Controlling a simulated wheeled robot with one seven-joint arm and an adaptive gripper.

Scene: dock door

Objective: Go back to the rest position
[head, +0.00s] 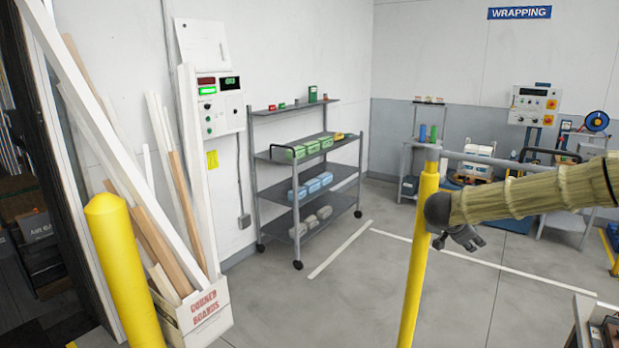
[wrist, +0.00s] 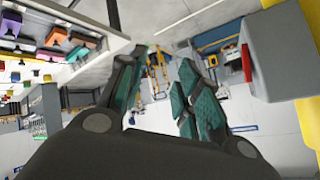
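My arm, in a tan ribbed sleeve, reaches in from the right edge of the head view. My gripper (head: 463,239) hangs at its end in the air, just right of a yellow post (head: 419,255). In the wrist view my gripper (wrist: 163,68) shows two dark fingers with teal pads. They stand apart with nothing between them, so it is open and empty. The wrist view is tilted.
A grey wheeled shelf cart (head: 310,148) with small boxes stands by the left wall. A thick yellow bollard (head: 122,270) and a box of corner boards (head: 203,312) are at the left. Open floor (head: 340,300) lies in the middle. A control panel (head: 535,105) hangs at the back right.

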